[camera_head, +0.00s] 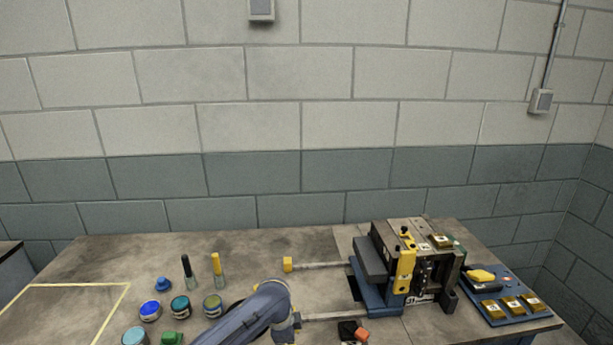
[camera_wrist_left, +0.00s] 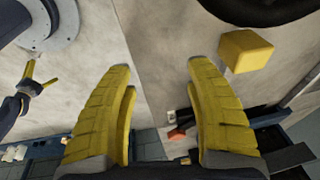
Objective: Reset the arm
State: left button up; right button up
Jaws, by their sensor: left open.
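My left arm (camera_head: 240,318) comes in at the bottom of the head view, over the front middle of the bench. Its gripper is mostly hidden there behind the wrist. In the left wrist view my left gripper (camera_wrist_left: 160,68) has its two yellow fingers spread wide, with nothing between them. The bench top shows beyond the fingertips. A dark part with thin yellow fingers at the left edge of that view looks like my right gripper (camera_wrist_left: 36,82); it is too small to tell whether it is open or shut.
A mould (camera_head: 408,262) stands on a blue base at the right, its rods reaching left to a yellow block (camera_head: 288,264). The block also shows in the wrist view (camera_wrist_left: 246,51). Several jars (camera_head: 150,311) stand at the left. A blue tray (camera_head: 519,314) lies far right.

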pick_arm(q)
jog(key=s+a+f+n+t, duration=0.1)
jog(key=s+f+n+t, duration=0.1)
jog(key=s, duration=0.4)
jog(key=s+a+f+n+t, duration=0.1)
jog(key=s+a+f+n, duration=0.1)
jog(key=s, duration=0.4)
jog(key=s+a+r+n+t+y, duration=0.1)
jog(key=s+a+r+n+y, duration=0.2)
jog(key=s+a, duration=0.8)
jog(key=s+a+r+n+t+y, duration=0.1)
jog(key=s+a+r+n+y, duration=0.25)
jog(key=s+a, duration=0.75)
jog(key=s+d+f+g+h, duration=0.1)
jog(key=d+f+h, duration=0.1)
jog(key=f, duration=1.5)
jog(key=s+d+f+g+h, duration=0.1)
jog(key=d+f+g, duration=0.1)
jog(key=f, duration=1.4)
jog(key=s+f+n+g+h, duration=0.1)
jog(key=s+f+n+g, duration=0.1)
jog(key=s+f, duration=1.7)
jog(key=shift+s+a+n, duration=0.25)
jog(key=shift+s+n, duration=0.2)
jog(key=shift+s, duration=0.45)
